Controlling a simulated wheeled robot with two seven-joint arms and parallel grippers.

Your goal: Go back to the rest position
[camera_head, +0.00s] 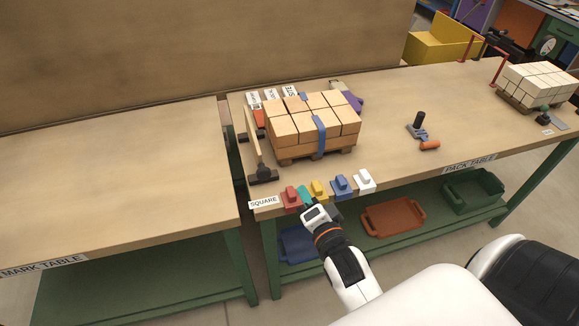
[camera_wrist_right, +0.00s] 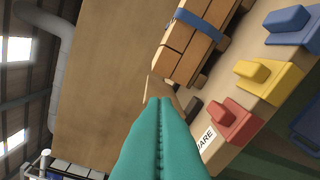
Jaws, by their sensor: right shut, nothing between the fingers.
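My right gripper (camera_head: 305,197) has teal fingers and is at the front edge of the pack table (camera_head: 400,165), by the row of coloured blocks. In the right wrist view its two teal fingers (camera_wrist_right: 160,102) lie pressed together with nothing between them. The same stack shows in the wrist view (camera_wrist_right: 185,58). My left gripper is not in view.
Red (camera_head: 290,196), yellow (camera_head: 319,190), blue (camera_head: 342,186) and white (camera_head: 365,181) blocks line the front edge near the SQUARE label (camera_head: 264,201). The mark table (camera_head: 110,180) is bare. White bricks (camera_head: 540,85) stand at far right. Trays (camera_head: 393,219) sit on the lower shelf.

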